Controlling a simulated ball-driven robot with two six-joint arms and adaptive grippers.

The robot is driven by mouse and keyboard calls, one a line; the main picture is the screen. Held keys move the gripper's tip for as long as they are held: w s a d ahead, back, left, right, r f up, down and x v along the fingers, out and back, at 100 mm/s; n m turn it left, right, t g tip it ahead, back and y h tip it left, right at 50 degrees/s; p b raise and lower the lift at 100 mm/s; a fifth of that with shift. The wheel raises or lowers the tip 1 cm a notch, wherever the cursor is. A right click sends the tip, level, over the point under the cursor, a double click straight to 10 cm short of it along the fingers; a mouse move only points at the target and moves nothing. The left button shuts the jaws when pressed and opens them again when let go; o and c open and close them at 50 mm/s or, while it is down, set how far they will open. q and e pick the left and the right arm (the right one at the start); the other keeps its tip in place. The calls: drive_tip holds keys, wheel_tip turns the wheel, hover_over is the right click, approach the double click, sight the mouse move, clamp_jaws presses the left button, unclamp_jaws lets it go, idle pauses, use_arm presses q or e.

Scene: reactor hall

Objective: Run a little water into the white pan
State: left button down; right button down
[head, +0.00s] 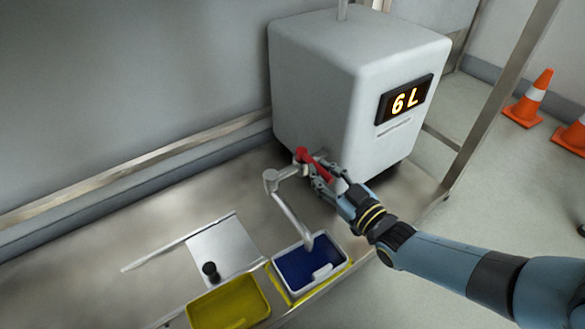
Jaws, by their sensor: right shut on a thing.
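The white pan (339,262) stands below the tank at the bottom centre, with a white rim and a dark blue inside. I cannot tell whether the blue is water or the pan's floor. A grey tap spout (290,217) curves down from the tank, and its end is over the pan. The tap's red lever (304,156) is at the tank's lower front. My right gripper (322,176) is shut on the red lever and hides part of it. No clear stream of water shows. My left gripper is not in view.
The white tank (320,80) carries a display (404,99) reading 6 L. A yellow pan (230,303) is left of the white pan. A grey plate (226,247) with a black knob (210,270) lies behind it. Orange cones (531,98) stand on the floor at right.

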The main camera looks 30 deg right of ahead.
drive_tip(key=shift+s+f, duration=0.1)
drive_tip(key=shift+s, duration=0.05)
drive_tip(key=c, duration=1.2)
unclamp_jaws()
drive_tip(key=shift+c, duration=0.2)
drive_tip(key=s, duration=1.2)
drive_tip(key=shift+d, duration=0.3)
